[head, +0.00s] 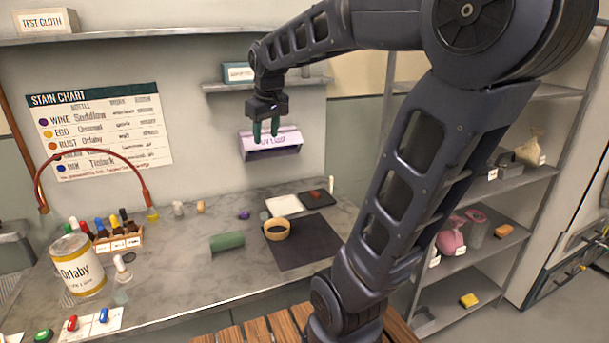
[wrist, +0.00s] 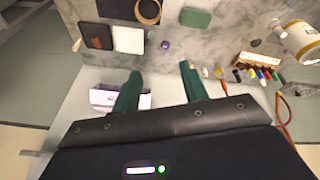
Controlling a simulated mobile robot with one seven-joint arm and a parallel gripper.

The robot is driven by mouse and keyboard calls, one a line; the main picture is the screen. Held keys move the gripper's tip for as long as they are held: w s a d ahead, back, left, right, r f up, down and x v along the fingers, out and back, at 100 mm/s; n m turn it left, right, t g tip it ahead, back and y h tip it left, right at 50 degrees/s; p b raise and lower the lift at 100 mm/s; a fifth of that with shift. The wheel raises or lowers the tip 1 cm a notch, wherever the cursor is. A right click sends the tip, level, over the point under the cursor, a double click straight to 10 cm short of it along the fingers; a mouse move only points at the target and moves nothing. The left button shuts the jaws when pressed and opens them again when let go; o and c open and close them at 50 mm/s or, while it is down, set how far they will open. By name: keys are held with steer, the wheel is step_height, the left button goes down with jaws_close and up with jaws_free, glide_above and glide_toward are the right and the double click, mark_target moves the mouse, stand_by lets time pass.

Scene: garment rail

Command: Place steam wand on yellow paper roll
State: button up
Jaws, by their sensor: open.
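A yellow-tan paper roll (head: 277,229), a short ring with a dark hollow, stands on a dark mat (head: 305,248) on the counter; it also shows at the top of the wrist view (wrist: 148,10). I cannot identify the steam wand for certain. A thin red hose (head: 95,155) arches over the back left of the counter, and its right end meets a small yellow piece (head: 152,214), possibly the wand. My gripper (head: 265,130) is open and empty, its green fingers pointing down, high above the counter near the back wall. The fingers also show in the wrist view (wrist: 160,70).
Bottles (head: 118,232) and a tin (head: 78,265) crowd the left.

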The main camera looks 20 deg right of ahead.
steer(key=s+d+f+m, duration=0.2)
steer(key=s+f, duration=0.2)
steer(key=s, duration=0.3)
steer(key=s+d+f+m+t, duration=0.1)
steer(key=s+d+f+m, duration=0.1)
steer(key=s, duration=0.5)
steer(key=shift+s+d+f, duration=0.35)
steer(key=shift+d+f, duration=0.4)
steer(key=shift+f, duration=0.1)
